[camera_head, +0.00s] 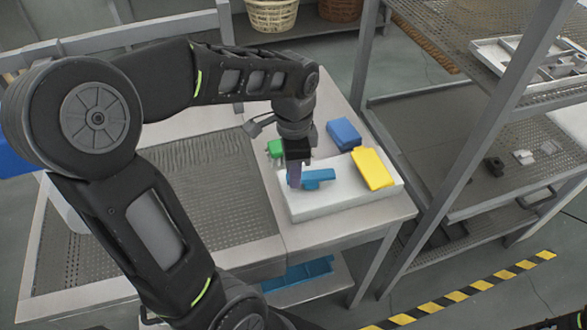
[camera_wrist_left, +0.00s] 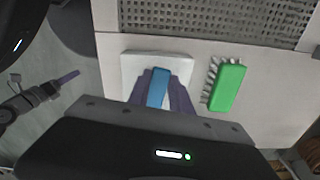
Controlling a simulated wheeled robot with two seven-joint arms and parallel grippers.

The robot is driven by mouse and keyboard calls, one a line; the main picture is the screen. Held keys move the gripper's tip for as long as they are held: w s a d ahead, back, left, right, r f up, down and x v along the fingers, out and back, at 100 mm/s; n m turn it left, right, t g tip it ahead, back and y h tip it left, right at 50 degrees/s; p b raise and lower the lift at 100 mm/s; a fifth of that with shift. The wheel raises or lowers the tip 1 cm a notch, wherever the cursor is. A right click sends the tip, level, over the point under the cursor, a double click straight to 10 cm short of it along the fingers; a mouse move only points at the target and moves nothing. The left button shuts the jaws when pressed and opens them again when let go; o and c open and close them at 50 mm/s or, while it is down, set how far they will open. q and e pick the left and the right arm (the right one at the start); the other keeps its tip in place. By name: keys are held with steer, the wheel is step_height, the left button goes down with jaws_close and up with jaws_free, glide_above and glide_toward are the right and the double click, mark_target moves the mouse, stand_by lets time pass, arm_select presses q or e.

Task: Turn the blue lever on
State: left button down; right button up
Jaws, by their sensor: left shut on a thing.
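The blue lever (camera_head: 319,177) is on top of a white unit (camera_head: 317,205) at the right part of the metal bench. In the head view it points to the right. My left gripper (camera_head: 296,180) reaches down from above and is shut on the lever's left part. In the left wrist view the blue lever (camera_wrist_left: 158,88) lies between the two purple-grey fingers, with the white unit (camera_wrist_left: 131,66) behind it. The fingers hide part of the lever. What looks like my right gripper (camera_wrist_left: 55,85) shows small at the left of that view; its jaw state is unclear.
A green brush (camera_head: 274,148) lies behind my left gripper. A perforated tank area (camera_head: 190,205) is to the left. A metal shelf rack (camera_head: 440,140) stands right.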

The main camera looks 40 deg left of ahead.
arm_select(q)
steer(key=c, duration=1.2)
jaws_free()
steer(key=shift+o, duration=0.2)
steer(key=shift+r, duration=0.1)
step_height(320, 180, up, 8)
steer(key=shift+f, duration=0.2)
